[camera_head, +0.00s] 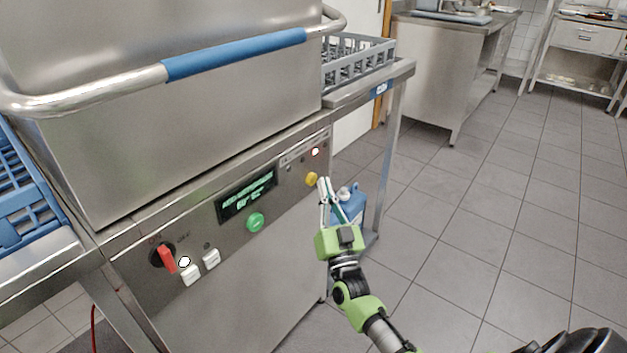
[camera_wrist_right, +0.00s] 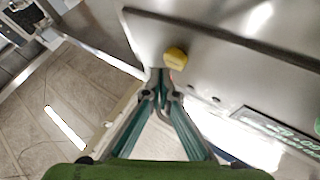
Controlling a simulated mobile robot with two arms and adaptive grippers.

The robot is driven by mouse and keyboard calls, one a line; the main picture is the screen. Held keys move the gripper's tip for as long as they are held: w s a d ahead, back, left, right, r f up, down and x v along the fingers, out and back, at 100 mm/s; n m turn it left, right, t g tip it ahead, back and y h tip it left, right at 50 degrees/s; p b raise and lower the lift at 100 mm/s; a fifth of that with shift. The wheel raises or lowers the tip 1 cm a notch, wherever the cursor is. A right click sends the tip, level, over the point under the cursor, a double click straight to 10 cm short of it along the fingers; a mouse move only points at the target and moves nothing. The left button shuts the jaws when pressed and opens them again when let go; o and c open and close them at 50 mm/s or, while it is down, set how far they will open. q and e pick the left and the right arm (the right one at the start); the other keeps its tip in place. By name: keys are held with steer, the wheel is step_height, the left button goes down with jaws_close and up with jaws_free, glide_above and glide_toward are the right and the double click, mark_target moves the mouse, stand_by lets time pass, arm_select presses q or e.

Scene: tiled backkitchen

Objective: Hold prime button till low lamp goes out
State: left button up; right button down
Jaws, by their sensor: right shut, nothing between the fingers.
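A yellow button (camera_head: 311,179) sits at the right end of the machine's control panel (camera_head: 235,225); it also shows in the right wrist view (camera_wrist_right: 176,58). Above it a small lamp (camera_head: 315,152) glows white with a red rim. My right gripper (camera_head: 323,183) is shut and empty, its fingertips just right of the yellow button. In the right wrist view the fingertips (camera_wrist_right: 159,76) lie just below and left of the button; I cannot tell whether they touch it. The labels beside the lamps are too small to read. My left gripper is out of view.
The panel also carries a green button (camera_head: 255,222), a lit display (camera_head: 247,195), a red switch (camera_head: 166,258) and white rocker switches (camera_head: 191,274). A blue canister (camera_head: 350,205) stands behind my right gripper. A handle bar (camera_head: 235,55) crosses above.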

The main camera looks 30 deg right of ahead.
steer(key=shift+w, duration=0.1)
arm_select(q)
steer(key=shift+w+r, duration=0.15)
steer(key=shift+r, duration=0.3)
arm_select(e)
steer(key=shift+w+a, duration=0.2)
steer(key=shift+w, duration=0.05)
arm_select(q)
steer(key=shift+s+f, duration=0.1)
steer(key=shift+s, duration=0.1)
arm_select(e)
steer(key=shift+w, duration=0.15)
